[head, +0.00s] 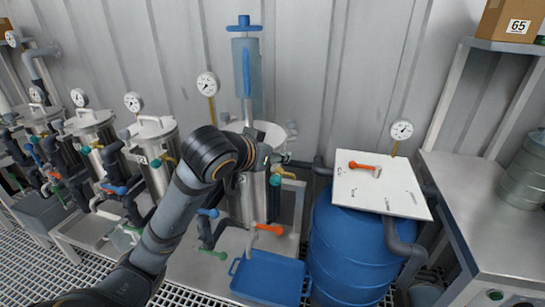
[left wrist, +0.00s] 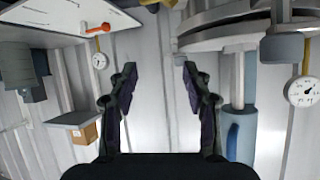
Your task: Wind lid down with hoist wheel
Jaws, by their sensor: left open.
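A steel vessel (head: 248,200) stands behind my left arm, with a pale round top (head: 268,132) partly hidden by my wrist. A post behind it carries a translucent blue cylinder (head: 246,80) with a blue cross-handle (head: 243,23) on top. In the left wrist view, which looks upside down, round steel flanges (left wrist: 222,36) and the blue cylinder (left wrist: 241,135) are at the right. I cannot tell lid from vessel rim, nor surely identify the hoist wheel. My left gripper (left wrist: 157,66) is open and empty, beside the vessel top; its fingers (head: 276,158) are small in the head view. My right gripper is not in view.
A blue drum (head: 345,250) with a white board (head: 372,188) and orange handle stands to the right. A blue tray (head: 268,280) sits in front. More vessels (head: 150,135) line the left. A steel bench (head: 475,205) is at the right. Gauges (head: 207,83) stand behind.

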